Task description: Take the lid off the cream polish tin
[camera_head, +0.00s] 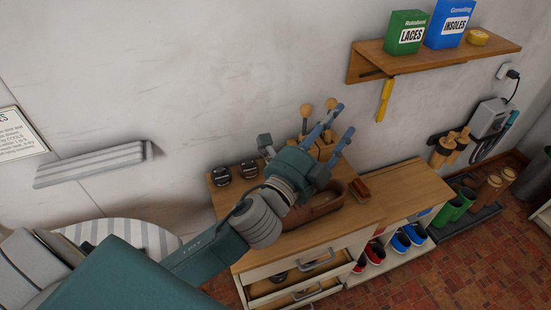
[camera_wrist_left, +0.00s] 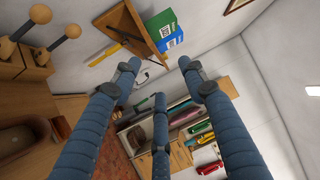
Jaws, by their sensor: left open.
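Two small dark round tins stand on the wooden cabinet top at its back left, one left tin (camera_head: 221,176) and one right tin (camera_head: 249,169). Their labels are too small to read, so I cannot tell which is the cream polish. A small yellow round tin (camera_head: 478,38) sits on the wall shelf. My left gripper (camera_head: 322,130) is open and empty, raised over the cabinet to the right of the dark tins and apart from them. Its spread fingers also show in the left wrist view (camera_wrist_left: 159,76), with nothing between them. My right gripper is not in view.
A brown oval tray (camera_head: 318,211) lies on the cabinet top (camera_head: 395,192), partly behind my arm. A wooden holder with round-knobbed brushes (camera_head: 325,150) stands at the back. Drawers (camera_head: 293,292) are partly open below. Green (camera_head: 407,32) and blue (camera_head: 450,24) boxes stand on the shelf.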

